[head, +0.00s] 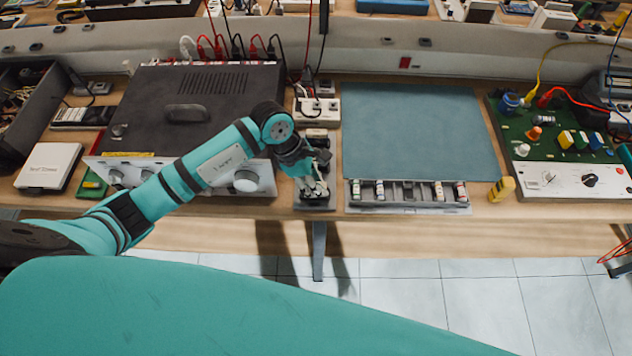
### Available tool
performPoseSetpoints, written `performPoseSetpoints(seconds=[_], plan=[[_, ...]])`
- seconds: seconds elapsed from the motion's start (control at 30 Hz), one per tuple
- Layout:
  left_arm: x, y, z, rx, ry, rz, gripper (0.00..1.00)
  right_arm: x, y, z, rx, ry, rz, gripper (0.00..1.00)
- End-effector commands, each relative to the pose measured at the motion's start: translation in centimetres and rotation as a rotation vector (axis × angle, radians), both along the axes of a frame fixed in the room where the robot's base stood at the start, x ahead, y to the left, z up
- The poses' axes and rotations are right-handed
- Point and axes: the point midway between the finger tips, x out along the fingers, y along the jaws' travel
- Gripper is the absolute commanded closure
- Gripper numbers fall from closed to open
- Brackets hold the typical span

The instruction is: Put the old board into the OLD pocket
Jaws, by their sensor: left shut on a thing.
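My left gripper (314,188) reaches in from the left and points down over a narrow dark tray (316,206) at the bench's front edge. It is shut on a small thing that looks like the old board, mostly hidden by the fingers. I cannot tell whether the board touches the tray or hangs just above it. No pocket label is readable, so I cannot tell which pocket is the OLD one. The hifi unit (200,110), a dark box with a silver front and knobs, stands left of the gripper, under my forearm. My right gripper is not in view.
A grey-blue mat (420,130) lies clear to the right. A slotted rack (408,208) with small parts stands at its front edge, beside a yellow object (501,190). A green circuit panel (560,150) is far right. Cables and a power strip (317,110) lie behind the gripper.

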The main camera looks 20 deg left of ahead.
Motion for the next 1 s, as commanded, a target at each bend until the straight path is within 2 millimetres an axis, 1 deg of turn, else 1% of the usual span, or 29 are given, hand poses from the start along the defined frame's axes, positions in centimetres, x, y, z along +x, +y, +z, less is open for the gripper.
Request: performPoseSetpoints(seconds=[0.2, 0.47, 0.5, 0.67, 0.7, 1.0], plan=[[0.02, 0.01, -0.32, 0.000, 0.000, 0.000, 1.00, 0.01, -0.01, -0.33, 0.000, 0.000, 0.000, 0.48], [0.01, 0.00, -0.26, 0.000, 0.000, 0.000, 1.00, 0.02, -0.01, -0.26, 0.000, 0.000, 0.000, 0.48], [0.01, 0.00, -0.26, 0.000, 0.000, 0.000, 0.81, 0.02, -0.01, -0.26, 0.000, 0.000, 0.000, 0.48], [0.01, 0.00, -0.26, 0.000, 0.000, 0.000, 0.60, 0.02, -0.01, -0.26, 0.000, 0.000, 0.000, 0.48], [0.01, 0.00, -0.26, 0.000, 0.000, 0.000, 0.58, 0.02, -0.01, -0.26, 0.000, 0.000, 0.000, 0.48], [0.03, 0.14, 0.01, 0.000, -0.001, 0.000, 0.58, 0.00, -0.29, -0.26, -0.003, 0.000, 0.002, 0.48]])
